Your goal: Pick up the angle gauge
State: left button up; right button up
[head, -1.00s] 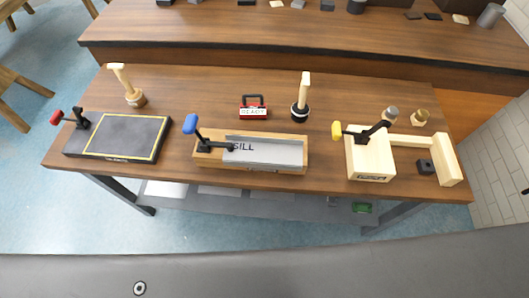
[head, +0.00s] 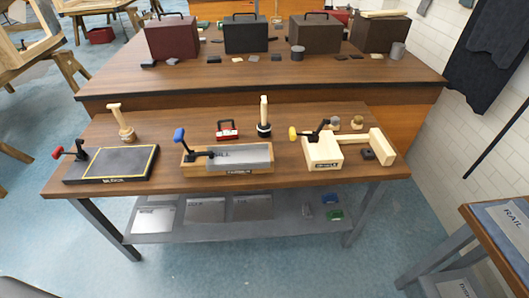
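I cannot tell for sure which thing is the angle gauge. A small red block with a pale label and a black handle (head: 228,130) stands at the back middle of the near workbench (head: 290,186); its lettering is too small to read. Near it is the pale wooden fixture with a grey bar marked SILL (head: 240,155) and a blue-knobbed clamp (head: 179,135). Neither of my grippers is in view.
A black board (head: 112,163) with a red-knobbed clamp lies at left, a pale wooden frame (head: 325,151) with a yellow-knobbed clamp at right. Upright wooden-handled tools stand behind. A lower shelf (head: 285,218) holds plates. Another table (head: 500,235) stands at right.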

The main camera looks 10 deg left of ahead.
aim_at(230, 132)
jog(key=u, duration=0.05)
jog(key=k, duration=0.25)
jog(key=z, duration=1.15)
jog(key=i, duration=1.55)
jog(key=u, duration=0.6)
